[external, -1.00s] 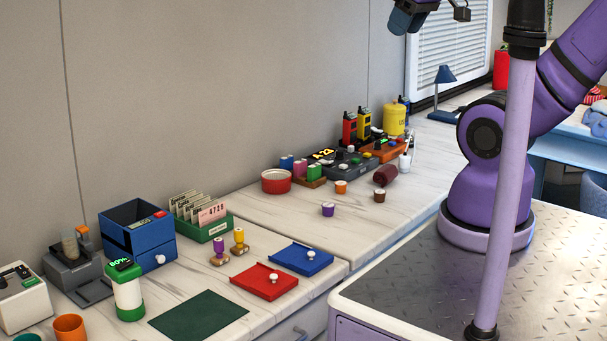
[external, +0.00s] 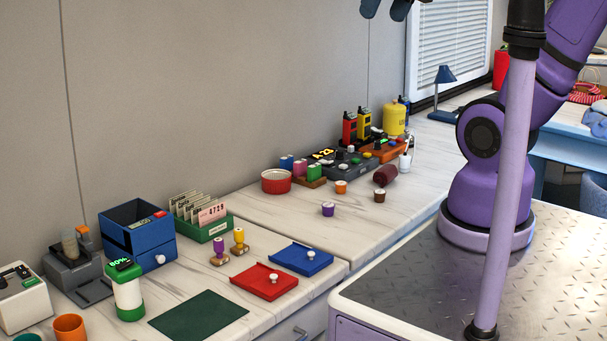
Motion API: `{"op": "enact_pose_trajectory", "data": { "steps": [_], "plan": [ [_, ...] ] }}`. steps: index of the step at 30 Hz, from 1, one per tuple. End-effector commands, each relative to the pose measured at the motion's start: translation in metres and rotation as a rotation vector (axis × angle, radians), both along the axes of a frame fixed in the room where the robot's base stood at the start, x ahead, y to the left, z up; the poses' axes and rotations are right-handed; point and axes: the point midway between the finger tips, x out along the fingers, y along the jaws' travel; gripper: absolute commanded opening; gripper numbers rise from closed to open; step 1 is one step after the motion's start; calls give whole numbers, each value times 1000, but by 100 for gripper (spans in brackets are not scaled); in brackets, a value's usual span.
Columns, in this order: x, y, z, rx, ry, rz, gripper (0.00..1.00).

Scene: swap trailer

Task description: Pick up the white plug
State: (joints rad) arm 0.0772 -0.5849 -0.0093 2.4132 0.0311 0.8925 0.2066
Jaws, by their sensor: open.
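I cannot tell for certain which piece is the white plug. A small white knob-shaped piece (external: 273,277) stands on the red tray (external: 254,287), and a similar white piece (external: 311,255) stands on the blue tray (external: 290,260). A small white top (external: 351,149) also shows on the dark grey panel box (external: 342,165) at the back. My gripper (external: 386,12) is at the top edge, high above the counter and mostly cut off by the frame. Its dark fingers show apart, with nothing seen between them.
Purple (external: 328,210), orange (external: 341,188) and brown (external: 380,195) pots stand on the back counter, near a red round tin (external: 276,182) and a maroon roll (external: 385,175). A blue box (external: 137,236) and green card holder (external: 207,232) stand left. The green mat (external: 198,316) is bare.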

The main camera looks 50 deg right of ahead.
Motion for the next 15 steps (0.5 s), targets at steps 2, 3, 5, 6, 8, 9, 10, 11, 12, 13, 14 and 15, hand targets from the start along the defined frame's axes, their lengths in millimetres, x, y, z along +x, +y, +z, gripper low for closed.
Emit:
{"op": "enact_pose_trajectory", "data": {
  "steps": [2, 3, 5, 6, 8, 9, 10, 11, 12, 13, 14, 15],
  "plan": [
    [27, -13, 3, 46, 19, -112, 71],
    [39, -19, 4, 68, 25, -167, 71],
    [57, -29, 5, 100, 35, -251, 71],
    [70, -37, 5, 122, 40, -307, 71],
    [87, -48, 4, 154, 49, -392, 71],
    [99, -57, 2, 175, 55, -449, 71],
    [108, -63, 1, 191, 60, -491, 71],
    [117, -70, -1, 206, 63, -534, 71],
    [129, -80, -3, 226, 67, -591, 71],
    [137, -87, -6, 240, 72, -633, 71],
    [146, -95, -9, 255, 75, -675, 71],
    [157, -106, -13, 274, 79, -733, 71]
  ]
}}
